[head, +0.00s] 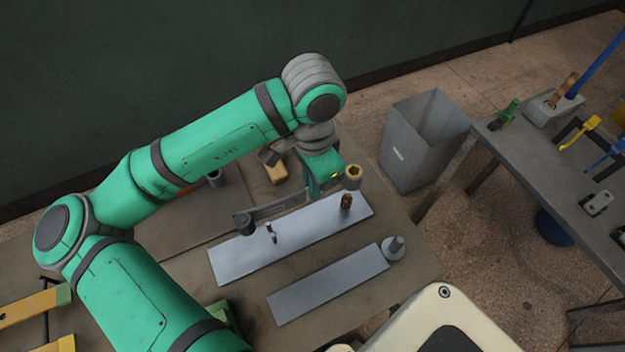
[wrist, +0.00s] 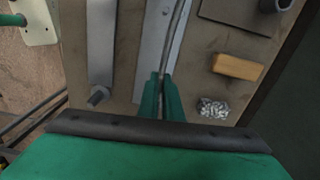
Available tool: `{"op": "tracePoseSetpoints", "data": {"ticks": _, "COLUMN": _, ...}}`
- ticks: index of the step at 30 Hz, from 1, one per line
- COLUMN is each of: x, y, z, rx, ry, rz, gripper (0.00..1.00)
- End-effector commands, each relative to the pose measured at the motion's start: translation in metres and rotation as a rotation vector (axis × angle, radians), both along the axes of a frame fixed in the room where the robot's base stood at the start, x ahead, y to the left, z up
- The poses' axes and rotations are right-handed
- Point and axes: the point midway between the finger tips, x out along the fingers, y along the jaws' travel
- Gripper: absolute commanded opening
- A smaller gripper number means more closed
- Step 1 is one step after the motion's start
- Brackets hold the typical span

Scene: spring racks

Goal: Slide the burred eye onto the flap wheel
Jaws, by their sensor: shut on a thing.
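My gripper (head: 322,190) is shut on a long grey leaf spring (head: 285,208), held near its right end and on edge. The spring also shows in the wrist view (wrist: 173,35), running away from my gripper (wrist: 163,82). Its right eye (head: 353,174) has a yellowish ring inside, which looks like the burr. Its dark left eye (head: 244,222) is at the far end. A small brown upright piece (head: 346,202), probably the flap wheel, stands on a long grey plate (head: 235,262). The burred eye appears just above it in the head view, apart from it. Their height gap is unclear.
A second grey plate (head: 325,287) lies nearer, with a grey cone-like post (head: 396,245) at its right end. A small dark fixture (head: 270,233) stands on the first plate. A wooden block (wrist: 237,67) and a pile of small pieces (wrist: 213,108) lie beside. A grey bin (head: 412,145) stands beyond.

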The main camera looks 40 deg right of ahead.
Motion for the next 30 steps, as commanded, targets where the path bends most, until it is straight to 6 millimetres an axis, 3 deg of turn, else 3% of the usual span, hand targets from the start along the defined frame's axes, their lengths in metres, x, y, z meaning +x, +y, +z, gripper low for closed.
{"op": "tracePoseSetpoints", "data": {"ticks": 15, "x": 0.000, "y": 0.001, "z": -0.034, "rx": -0.001, "ry": 0.000, "rz": 0.002, "gripper": 0.00}}
{"op": "tracePoseSetpoints", "data": {"ticks": 30, "x": 0.000, "y": 0.000, "z": -0.041, "rx": -0.001, "ry": -0.002, "rz": 0.001, "gripper": 0.00}}
